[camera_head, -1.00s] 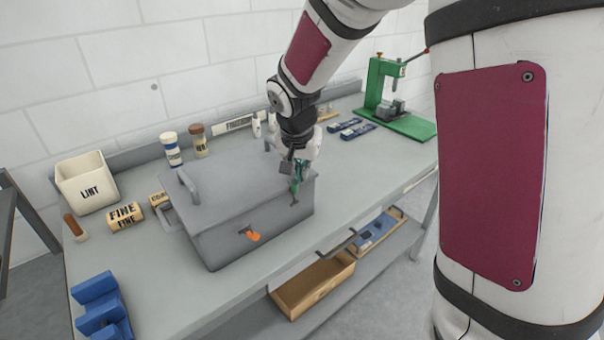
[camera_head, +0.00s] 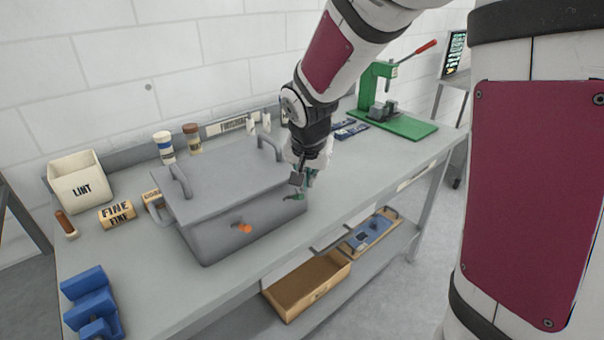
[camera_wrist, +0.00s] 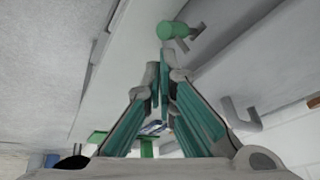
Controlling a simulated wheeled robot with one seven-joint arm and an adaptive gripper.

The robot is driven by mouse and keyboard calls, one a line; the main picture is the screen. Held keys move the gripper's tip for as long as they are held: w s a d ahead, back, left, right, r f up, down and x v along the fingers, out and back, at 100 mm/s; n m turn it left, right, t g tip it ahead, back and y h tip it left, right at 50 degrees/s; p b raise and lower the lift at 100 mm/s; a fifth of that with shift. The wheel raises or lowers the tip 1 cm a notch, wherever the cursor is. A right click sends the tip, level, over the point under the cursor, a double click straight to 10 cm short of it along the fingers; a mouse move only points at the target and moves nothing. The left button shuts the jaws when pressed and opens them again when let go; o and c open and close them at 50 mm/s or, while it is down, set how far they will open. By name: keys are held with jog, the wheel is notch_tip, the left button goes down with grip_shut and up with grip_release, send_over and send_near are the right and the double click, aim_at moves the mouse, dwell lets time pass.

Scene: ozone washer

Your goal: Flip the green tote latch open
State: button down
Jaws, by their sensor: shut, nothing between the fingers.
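The grey tote (camera_head: 215,243) stands on the bench with its lid on. The green latch (camera_head: 290,199) is at the right end of its front face, partly hidden by my gripper. In the wrist view the green latch knob (camera_wrist: 174,30) and its grey metal piece show just beyond my fingertips. I cannot tell how far the latch is turned. My gripper (camera_head: 301,192) is shut and empty at the tote's front right corner. Its fingertips (camera_wrist: 164,62) are close to the knob; contact is unclear. An orange latch (camera_head: 243,228) is further left on the same face.
Handles (camera_head: 180,181) stand up from the lid. A green press (camera_head: 385,100) stands at the back right. A white LINT bin (camera_head: 80,192), jars and blue blocks (camera_head: 95,300) lie left. The bench front right of the tote is clear.

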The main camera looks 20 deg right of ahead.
jog(key=shift+w, duration=0.15)
jog(key=shift+w+a+f+b, duration=0.1)
jog(key=shift+w+a+b, duration=0.2)
jog(key=shift+w, duration=0.4)
